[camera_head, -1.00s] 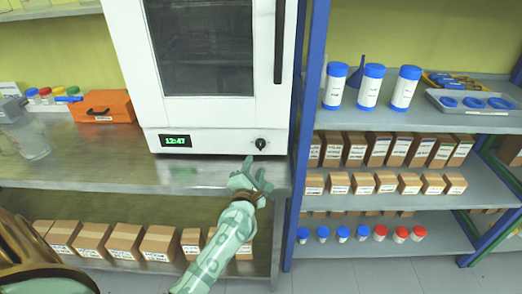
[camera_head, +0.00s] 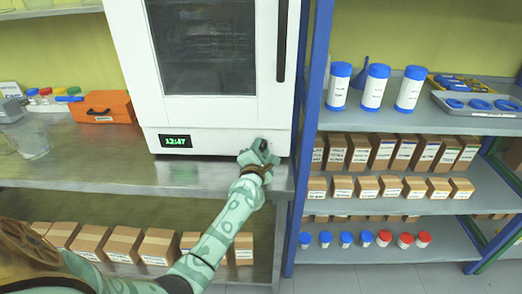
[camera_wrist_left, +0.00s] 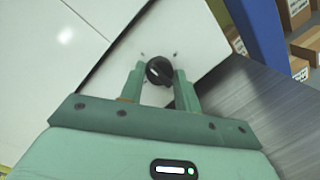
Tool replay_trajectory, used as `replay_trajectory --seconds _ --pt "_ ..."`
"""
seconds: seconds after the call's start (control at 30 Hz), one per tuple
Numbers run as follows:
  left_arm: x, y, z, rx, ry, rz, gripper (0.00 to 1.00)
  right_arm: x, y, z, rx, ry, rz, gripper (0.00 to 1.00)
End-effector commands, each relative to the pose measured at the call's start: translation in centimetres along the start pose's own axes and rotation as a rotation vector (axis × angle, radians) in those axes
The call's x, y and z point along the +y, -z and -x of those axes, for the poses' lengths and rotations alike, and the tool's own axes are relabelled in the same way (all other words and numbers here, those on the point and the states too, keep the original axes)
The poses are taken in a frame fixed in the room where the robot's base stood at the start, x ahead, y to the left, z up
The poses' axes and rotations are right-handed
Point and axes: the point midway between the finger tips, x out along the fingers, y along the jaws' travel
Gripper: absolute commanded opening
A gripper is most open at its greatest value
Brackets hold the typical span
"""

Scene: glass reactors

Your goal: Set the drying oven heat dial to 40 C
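The white drying oven (camera_head: 215,112) stands on the metal bench, its door shut. Its green display (camera_head: 176,141) shows what looks like 12:47. The black round heat dial (camera_wrist_left: 159,70) has a light pointer mark; its scale cannot be read. In the head view my left gripper (camera_head: 262,152) is at the dial and covers most of it. In the left wrist view my left gripper (camera_wrist_left: 158,76) is open, with one finger on each side of the dial. Whether a finger touches it, I cannot tell. My right gripper is not in view.
A blue shelf post (camera_head: 306,130) stands just right of the oven. Shelves beyond hold blue-capped bottles (camera_head: 375,87) and cardboard boxes (camera_head: 382,152). An orange case (camera_head: 102,109) and a glass beaker (camera_head: 32,138) are on the bench (camera_head: 100,172) at left. The bench before the oven is clear.

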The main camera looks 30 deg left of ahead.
Motion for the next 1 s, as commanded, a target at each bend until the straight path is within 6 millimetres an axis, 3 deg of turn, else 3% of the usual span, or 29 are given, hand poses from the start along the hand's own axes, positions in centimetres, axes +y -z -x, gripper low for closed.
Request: replay_trajectory --seconds 0.27,0.47,1.0 --pt "0.1 -0.1 0.0 0.002 0.003 -0.026 0.10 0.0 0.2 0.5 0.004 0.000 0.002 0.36" --pt "0.4 -0.3 0.0 0.009 0.015 -0.117 0.10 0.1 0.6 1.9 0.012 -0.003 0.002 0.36" --pt "0.6 -0.6 0.0 0.049 0.074 -0.594 0.10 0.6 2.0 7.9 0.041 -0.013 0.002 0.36"
